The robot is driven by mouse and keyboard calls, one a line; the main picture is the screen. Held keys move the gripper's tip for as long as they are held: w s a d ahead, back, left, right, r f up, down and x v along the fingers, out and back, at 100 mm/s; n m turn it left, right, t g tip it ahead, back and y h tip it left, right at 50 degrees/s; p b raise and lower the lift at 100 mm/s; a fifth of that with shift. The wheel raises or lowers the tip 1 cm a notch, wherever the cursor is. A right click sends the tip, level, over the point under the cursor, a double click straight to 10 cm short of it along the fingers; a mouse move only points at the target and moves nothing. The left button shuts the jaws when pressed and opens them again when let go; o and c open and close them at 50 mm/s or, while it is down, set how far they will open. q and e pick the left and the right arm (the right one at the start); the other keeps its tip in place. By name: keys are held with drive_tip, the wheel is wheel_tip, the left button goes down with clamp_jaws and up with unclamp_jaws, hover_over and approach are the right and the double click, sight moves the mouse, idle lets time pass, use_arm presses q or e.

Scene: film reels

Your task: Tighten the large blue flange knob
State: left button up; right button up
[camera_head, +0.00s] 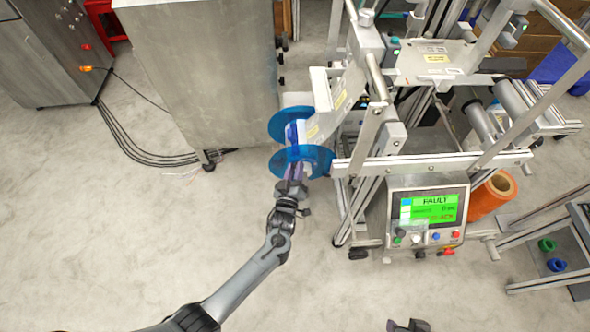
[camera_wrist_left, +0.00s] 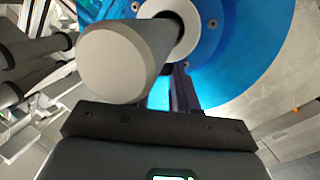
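Two translucent blue flange discs stand on the left side of the machine in the head view, a nearer one (camera_head: 318,160) and a farther one (camera_head: 278,122). My left gripper (camera_head: 293,172) is at the nearer disc, its fingers partly behind or against the blue. In the left wrist view a large blue disc (camera_wrist_left: 245,65) fills the upper right, with a pale hub and a grey round shaft end (camera_wrist_left: 115,65) close in front. The dark fingers (camera_wrist_left: 182,90) reach up beside the shaft. I cannot make out the knob or the finger gap. My right gripper (camera_head: 408,326) barely shows at the bottom edge.
The machine's control panel (camera_head: 430,215) shows a green screen reading FAULT. An orange roll (camera_head: 492,195) stands right of it. A grey cabinet (camera_head: 205,70) stands left of the discs, with black cables (camera_head: 140,148) on the floor. Floor at lower left is clear.

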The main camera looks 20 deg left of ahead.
use_arm(q)
clamp_jaws()
drive_tip(key=shift+a+f+m+t+h+b, duration=0.15)
drive_tip(key=shift+m+t+h+b, duration=0.25)
drive_tip(key=shift+m+h, duration=0.45)
drive_tip(key=o, duration=0.7)
unclamp_jaws()
